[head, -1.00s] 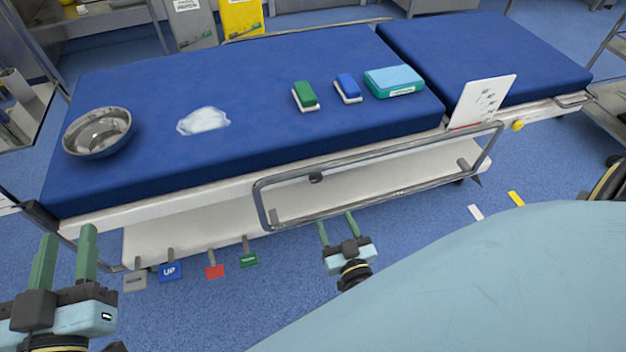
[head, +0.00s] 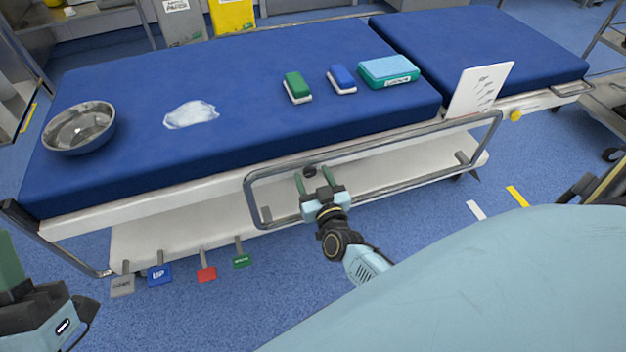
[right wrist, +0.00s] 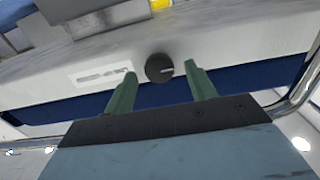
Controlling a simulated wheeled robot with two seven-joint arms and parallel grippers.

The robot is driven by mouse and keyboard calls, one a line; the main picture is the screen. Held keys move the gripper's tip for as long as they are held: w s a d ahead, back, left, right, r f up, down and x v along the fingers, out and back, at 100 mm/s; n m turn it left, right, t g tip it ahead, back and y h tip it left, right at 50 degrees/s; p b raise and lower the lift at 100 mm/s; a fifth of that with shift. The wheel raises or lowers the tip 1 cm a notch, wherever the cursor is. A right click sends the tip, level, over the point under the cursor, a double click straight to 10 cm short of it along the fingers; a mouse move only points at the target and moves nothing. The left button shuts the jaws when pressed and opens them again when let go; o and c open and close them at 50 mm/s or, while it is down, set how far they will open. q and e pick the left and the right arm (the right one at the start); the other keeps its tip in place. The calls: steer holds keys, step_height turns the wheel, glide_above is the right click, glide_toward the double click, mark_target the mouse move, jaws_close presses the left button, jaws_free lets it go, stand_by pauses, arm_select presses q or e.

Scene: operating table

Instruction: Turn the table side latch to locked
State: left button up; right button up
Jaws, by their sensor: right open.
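The side latch is a round dark knob (head: 310,170) on the white side of the operating table (head: 170,191). In the right wrist view the knob (right wrist: 159,68) has a pale line on its face pointing right, and a small label (right wrist: 103,76) sits to its left. My right gripper (head: 313,178) is open just in front of the knob. In the right wrist view its green fingers (right wrist: 162,88) stand apart to either side of the knob, with no contact visible. My left gripper (head: 12,265) is cut off at the lower left, away from the table.
A metal side rail (head: 375,150) frames the knob area, close to my right gripper. A white card (head: 480,89) stands at the right and a yellow knob (head: 516,116) beyond it. A steel bowl (head: 80,129) sits on the mattress. Several pedals (head: 160,275) hang low at left.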

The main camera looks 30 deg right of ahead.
steer(key=shift+w, duration=0.15)
steer(key=c, duration=1)
steer(key=shift+o, duration=0.2)
